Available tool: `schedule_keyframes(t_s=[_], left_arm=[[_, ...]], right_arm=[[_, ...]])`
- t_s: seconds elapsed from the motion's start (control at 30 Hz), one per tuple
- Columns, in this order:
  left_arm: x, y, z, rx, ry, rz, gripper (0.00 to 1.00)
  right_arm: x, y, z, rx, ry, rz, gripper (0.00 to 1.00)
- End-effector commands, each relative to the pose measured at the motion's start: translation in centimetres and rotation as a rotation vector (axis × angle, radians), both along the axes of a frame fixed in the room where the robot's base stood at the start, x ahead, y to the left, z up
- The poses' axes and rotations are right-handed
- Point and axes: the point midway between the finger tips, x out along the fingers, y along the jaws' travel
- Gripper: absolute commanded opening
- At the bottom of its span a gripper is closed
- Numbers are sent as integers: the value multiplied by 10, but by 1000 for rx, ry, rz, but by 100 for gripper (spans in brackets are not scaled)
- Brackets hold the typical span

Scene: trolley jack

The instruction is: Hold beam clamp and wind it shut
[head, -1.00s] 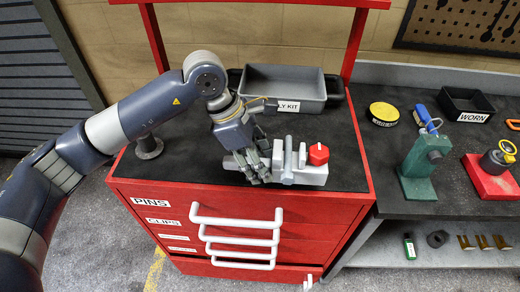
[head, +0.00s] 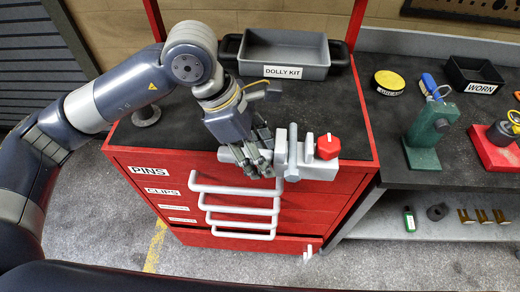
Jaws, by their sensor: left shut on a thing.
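The beam clamp (head: 312,171) is a light grey block with upright jaws and a red knob (head: 328,147) at its right end. It is at the front edge of the red cabinet's black top. I cannot tell whether it touches the top or is held just above it. My left gripper (head: 259,164) is shut on the grey bar at the clamp's left end, and its fingers hide part of that bar. My right gripper is not in view.
A grey tray labelled DOLLY KIT (head: 286,52) stands at the back of the red cabinet (head: 160,175). A grey round-based post (head: 146,116) stands at left. On the right bench are a green stand (head: 428,135), a red-based tool (head: 495,150) and a black WORN bin (head: 474,72).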

Motion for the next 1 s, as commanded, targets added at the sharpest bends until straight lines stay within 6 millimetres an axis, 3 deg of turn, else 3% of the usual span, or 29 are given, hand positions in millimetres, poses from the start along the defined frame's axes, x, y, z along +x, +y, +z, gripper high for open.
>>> schedule_keyframes(t_s=[0.17, 0.27, 0.5, 0.7, 1.0], left_arm=[[17, -1, 11, -1, -10, 6, 0], [38, -1, 23, 7, -17, 12, 0], [98, 2, 69, 20, -21, 21, 0], [134, 6, 110, 12, -15, 16, 0], [157, 9, 148, -5, -6, 1, 0]], right_arm=[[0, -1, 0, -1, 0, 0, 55], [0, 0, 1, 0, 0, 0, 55], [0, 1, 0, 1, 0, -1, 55], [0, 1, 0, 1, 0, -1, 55], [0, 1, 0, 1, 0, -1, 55]])
